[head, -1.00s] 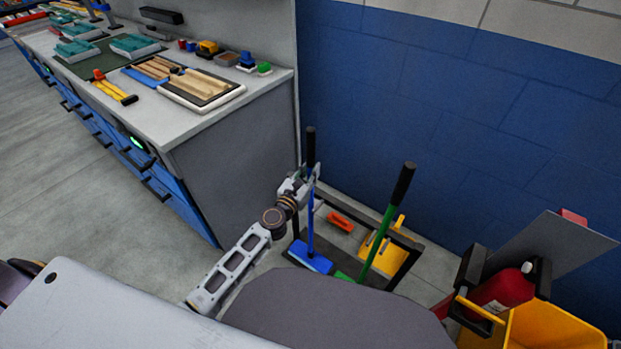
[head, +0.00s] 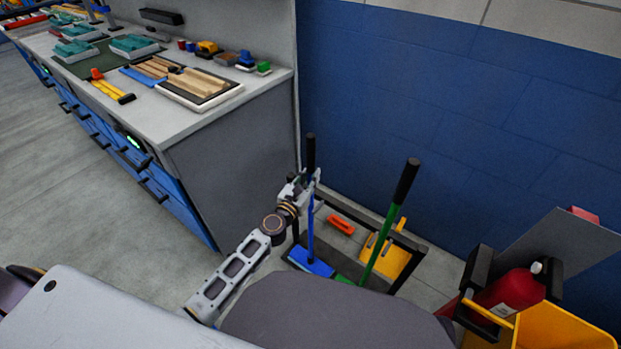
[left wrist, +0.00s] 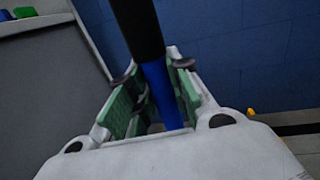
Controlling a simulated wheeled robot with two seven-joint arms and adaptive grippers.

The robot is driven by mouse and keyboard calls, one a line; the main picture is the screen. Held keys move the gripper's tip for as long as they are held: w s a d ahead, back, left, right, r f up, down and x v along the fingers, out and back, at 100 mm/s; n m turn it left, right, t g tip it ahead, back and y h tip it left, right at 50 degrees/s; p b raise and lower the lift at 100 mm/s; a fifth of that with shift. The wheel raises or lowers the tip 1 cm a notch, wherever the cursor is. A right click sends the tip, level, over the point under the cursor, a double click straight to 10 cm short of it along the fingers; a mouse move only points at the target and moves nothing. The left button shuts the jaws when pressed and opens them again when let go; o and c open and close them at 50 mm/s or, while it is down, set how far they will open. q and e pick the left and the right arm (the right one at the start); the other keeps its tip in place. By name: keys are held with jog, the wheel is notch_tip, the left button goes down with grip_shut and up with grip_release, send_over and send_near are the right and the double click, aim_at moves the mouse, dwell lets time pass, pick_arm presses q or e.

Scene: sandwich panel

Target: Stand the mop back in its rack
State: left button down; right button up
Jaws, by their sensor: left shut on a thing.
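The mop with a blue shaft, black grip and blue head (head: 311,262) stands upright at the left side of the rack (head: 408,243), a dark frame on the floor. My left gripper (head: 310,184) is shut on the mop's shaft just below the black grip. The left wrist view shows the blue shaft (left wrist: 160,88) between the green finger pads. A green-handled tool (head: 386,225) leans in the rack to the right. I cannot tell whether the mop head touches the floor or rack base. My right gripper is not in view.
A workbench (head: 225,150) with wooden strips and tools stands to the left. A yellow dustpan (head: 392,262) and an orange brush (head: 341,224) are by the rack. A red extinguisher (head: 512,290) and a yellow bin (head: 560,325) stand at right. A blue wall (head: 450,90) closes the back.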

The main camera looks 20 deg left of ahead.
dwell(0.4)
pick_arm(q)
jog(key=c, duration=1.8)
grip_release()
jog(key=shift+f, duration=0.15)
jog(key=o, duration=0.5)
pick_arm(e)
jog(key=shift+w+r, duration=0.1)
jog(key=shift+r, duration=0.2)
pick_arm(q)
jog(key=shift+r, duration=0.2)
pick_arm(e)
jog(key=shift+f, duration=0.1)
